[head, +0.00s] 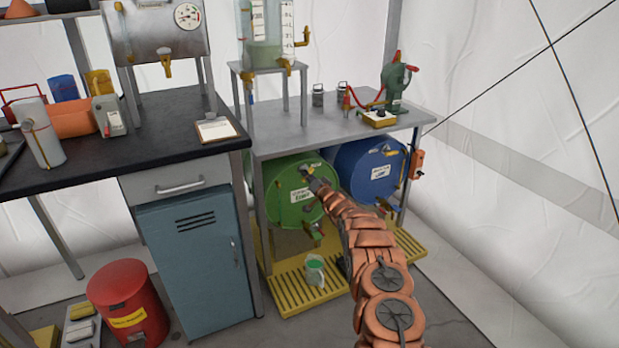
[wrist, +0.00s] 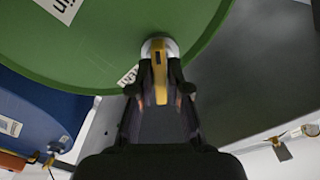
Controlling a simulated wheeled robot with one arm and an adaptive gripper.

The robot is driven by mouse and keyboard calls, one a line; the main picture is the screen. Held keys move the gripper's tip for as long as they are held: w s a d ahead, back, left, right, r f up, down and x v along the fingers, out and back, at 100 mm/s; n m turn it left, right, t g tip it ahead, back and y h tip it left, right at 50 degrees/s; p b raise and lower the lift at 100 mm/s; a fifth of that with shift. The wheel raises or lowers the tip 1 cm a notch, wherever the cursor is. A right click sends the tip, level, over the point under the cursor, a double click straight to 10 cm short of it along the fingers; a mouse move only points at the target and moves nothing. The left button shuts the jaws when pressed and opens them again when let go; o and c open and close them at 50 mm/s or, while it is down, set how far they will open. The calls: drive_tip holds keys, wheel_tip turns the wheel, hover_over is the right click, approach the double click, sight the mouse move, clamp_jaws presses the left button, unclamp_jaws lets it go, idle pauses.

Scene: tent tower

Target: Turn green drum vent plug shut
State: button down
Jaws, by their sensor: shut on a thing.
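The green drum (head: 288,208) lies on its side under the grey bench, its round end facing out with a white label. In the wrist view the green drum (wrist: 95,40) fills the upper left. The vent plug (wrist: 159,48) is a pale round fitting with a yellow handle near the drum's rim. My gripper (wrist: 160,82) is shut on the yellow handle, with one finger on each side of it. In the head view my gripper (head: 312,178) reaches the upper part of the drum end, and my arm hides some of it.
A blue drum (head: 372,170) lies to the right of the green one; my arm passes in front. A yellow slatted platform (head: 300,288) is below, with a small white-and-green container (head: 315,270). A blue cabinet (head: 195,255) and red bin (head: 127,305) stand left. Open floor lies right.

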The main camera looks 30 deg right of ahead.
drive_tip(key=shift+m, duration=4.8)
drive_tip(key=c, duration=1.2)
unclamp_jaws()
drive_tip(key=shift+s, duration=0.1)
drive_tip(key=s+a, duration=0.1)
drive_tip(key=s, duration=1)
drive_tip(key=shift+s, duration=0.35)
